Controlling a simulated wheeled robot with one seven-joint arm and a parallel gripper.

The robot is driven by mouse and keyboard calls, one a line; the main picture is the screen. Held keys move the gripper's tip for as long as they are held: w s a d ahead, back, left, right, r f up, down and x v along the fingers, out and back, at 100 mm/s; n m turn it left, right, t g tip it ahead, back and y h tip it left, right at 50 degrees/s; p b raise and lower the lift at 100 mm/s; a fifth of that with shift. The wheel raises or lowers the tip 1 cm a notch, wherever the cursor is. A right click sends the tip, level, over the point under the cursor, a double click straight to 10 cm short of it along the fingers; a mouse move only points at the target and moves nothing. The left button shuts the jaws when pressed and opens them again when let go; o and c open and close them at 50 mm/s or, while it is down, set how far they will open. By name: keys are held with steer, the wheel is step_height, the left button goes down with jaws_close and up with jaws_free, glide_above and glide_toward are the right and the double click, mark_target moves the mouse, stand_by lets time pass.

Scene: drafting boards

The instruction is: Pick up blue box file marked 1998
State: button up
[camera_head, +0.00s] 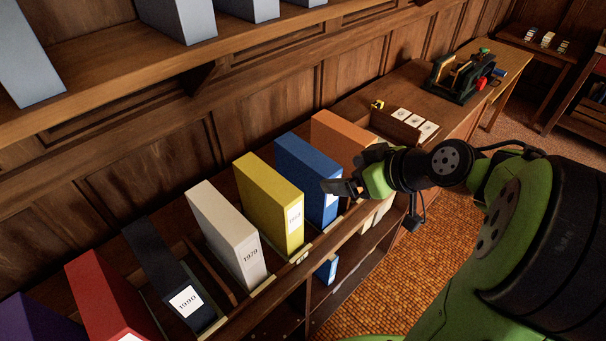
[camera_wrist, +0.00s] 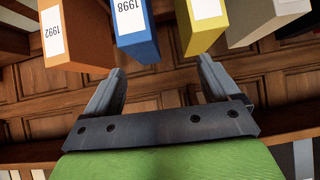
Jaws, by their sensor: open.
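The blue box file (camera_head: 300,166) stands upright in the row on the shelf, between a yellow file and an orange file. In the wrist view, which is upside down, the blue file (camera_wrist: 136,32) carries a white label reading 1998. My gripper (camera_head: 340,188) is at the front of the blue file and covers part of its label in the head view. In the wrist view my gripper (camera_wrist: 160,68) is open and empty. The blue file lies ahead of the fingertips, nearer the left finger. I cannot tell whether anything touches.
The yellow file (camera_head: 267,202) and orange file (camera_head: 340,138) stand close on either side. A white file (camera_head: 222,225) marked 1979 and a dark file (camera_head: 160,265) marked 1990 stand further left. Another blue item (camera_head: 327,269) is on the lower shelf. An upper shelf (camera_head: 150,85) overhangs behind.

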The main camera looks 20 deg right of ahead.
mark_target(310, 156)
steer(key=w+d+r+t, duration=0.1)
steer(key=d+t, duration=0.1)
steer(key=d, duration=0.2)
steer(key=x, duration=1)
steer(key=a+x, duration=0.1)
steer(key=x, duration=0.5)
steer(key=shift+s+r+p, duration=0.15)
steer(key=shift+s+p, duration=0.05)
steer(key=shift+p, duration=0.15)
steer(key=shift+s, duration=0.1)
steer(key=shift+c, duration=0.3)
steer(key=shift+c, duration=1.1)
steer(key=shift+r+y, duration=0.1)
steer(key=shift+y, duration=0.2)
jaws_close()
